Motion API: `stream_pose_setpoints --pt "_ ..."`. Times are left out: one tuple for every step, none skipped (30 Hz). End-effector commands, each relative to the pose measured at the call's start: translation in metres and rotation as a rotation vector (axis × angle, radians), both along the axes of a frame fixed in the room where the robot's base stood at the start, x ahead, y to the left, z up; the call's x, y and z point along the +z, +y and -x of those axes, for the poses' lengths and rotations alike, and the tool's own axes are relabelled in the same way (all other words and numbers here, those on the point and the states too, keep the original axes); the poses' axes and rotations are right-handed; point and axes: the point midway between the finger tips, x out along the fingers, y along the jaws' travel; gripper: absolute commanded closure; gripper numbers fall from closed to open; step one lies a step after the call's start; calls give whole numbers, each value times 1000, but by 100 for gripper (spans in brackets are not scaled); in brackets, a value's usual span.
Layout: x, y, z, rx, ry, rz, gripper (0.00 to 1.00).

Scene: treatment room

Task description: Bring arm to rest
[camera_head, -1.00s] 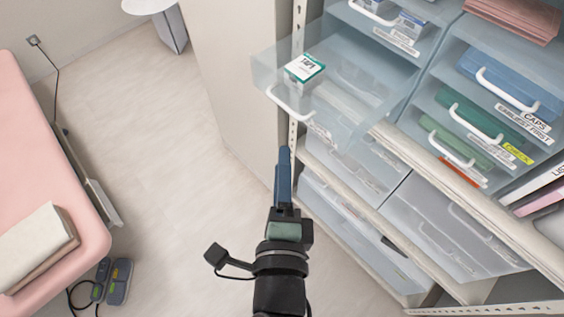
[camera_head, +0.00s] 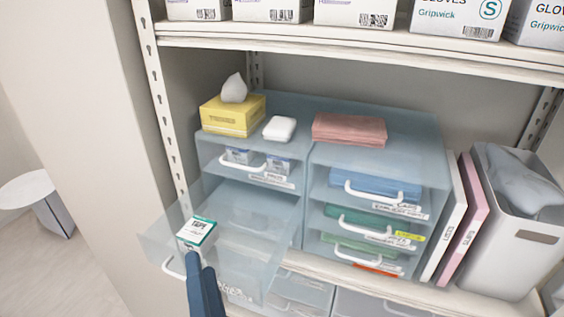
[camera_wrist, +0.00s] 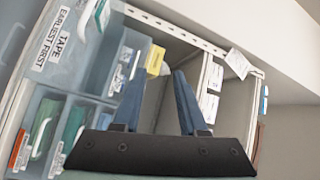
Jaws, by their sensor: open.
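My gripper (camera_head: 203,287) shows at the bottom of the head view, its blue fingers pointing up just in front of the pulled-out clear drawer. In the wrist view my gripper (camera_wrist: 158,98) has its two blue fingers apart with nothing between them. The drawer (camera_head: 255,245) is open and holds a white and green tape box (camera_head: 197,231) near its front. In the head view the fingertips overlap the lower edge of the tape box; I cannot tell whether they touch the drawer.
The drawer unit (camera_head: 420,135) stands on a shelf, with a yellow tissue box (camera_head: 232,117), a white pack (camera_head: 280,129) and pink cloths (camera_head: 349,129) on top. Binders (camera_head: 461,220) and a grey bin (camera_head: 515,225) stand right. Glove boxes (camera_head: 355,12) line the shelf above.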

Motion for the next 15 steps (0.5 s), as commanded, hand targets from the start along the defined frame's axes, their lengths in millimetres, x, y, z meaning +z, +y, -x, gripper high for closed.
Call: stream_pose_setpoints --pt "30 -6 -13 -35 -104 77 58" --pt "46 -9 -18 -58 -157 131 58" --pt "68 -14 -24 -94 -227 200 58" --pt "84 -18 -28 -123 -278 253 58" --pt "101 -22 -31 -154 -328 305 58" --pt "123 -29 -34 -200 -392 374 58" --pt "140 -34 -35 -237 -440 426 58" --pt "157 -39 -35 -275 -485 478 58" --pt "179 -46 -35 -330 -542 547 58" --pt "196 -52 -33 -375 -583 597 58" --pt "212 -57 -31 -420 -622 646 58" --pt "233 -64 -27 -482 -668 710 58" --pt "248 -70 -23 -527 -701 755 58" --pt "262 -74 -19 -571 -730 796 58" --pt "278 -81 -13 -628 -761 849 58"
